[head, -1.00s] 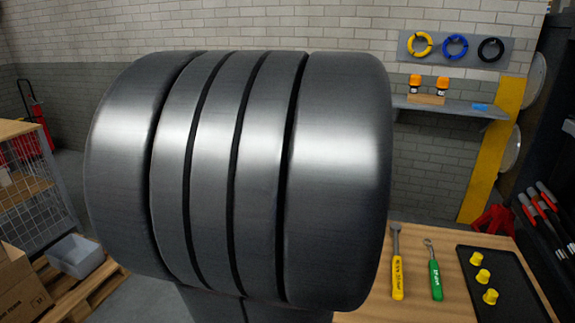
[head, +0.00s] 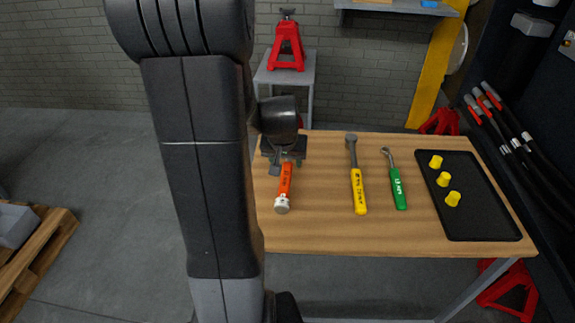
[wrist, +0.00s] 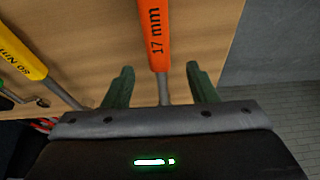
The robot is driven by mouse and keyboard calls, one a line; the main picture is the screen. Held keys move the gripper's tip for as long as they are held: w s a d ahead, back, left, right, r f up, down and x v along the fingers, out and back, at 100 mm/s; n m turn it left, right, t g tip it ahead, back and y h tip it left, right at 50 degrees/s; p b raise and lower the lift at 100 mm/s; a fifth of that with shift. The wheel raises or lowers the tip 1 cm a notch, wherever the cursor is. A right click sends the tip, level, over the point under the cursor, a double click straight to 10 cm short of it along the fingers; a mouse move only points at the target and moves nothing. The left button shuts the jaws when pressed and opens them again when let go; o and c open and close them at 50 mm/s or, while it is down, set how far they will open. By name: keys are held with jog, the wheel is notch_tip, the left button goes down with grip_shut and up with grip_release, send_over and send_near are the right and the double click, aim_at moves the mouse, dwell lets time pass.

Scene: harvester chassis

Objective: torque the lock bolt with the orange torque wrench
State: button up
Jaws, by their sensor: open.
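The orange torque wrench (head: 285,187) lies on the workbench in the head view, its handle end toward the near edge. In the wrist view its orange handle (wrist: 154,35) reads "17 mm", and its metal shaft runs down between my fingers. My gripper (head: 287,157) is over the wrench's far end and hides its head. In the wrist view my gripper (wrist: 160,68) is open, with one green finger on each side of the wrench and a visible gap on both sides. The lock bolt is not in view.
A yellow wrench (head: 358,185) and a green wrench (head: 397,183) lie right of the orange one on the workbench (head: 330,232). A black tray (head: 485,215) with yellow caps (head: 444,180) is further right. A red jack stand (head: 287,47) stands behind. My arm blocks the left.

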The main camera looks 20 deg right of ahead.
aim_at(287, 168)
jog(key=shift+x, duration=2.9)
jog(key=shift+s, duration=0.1)
jog(key=shift+c, duration=0.4)
grip_shut()
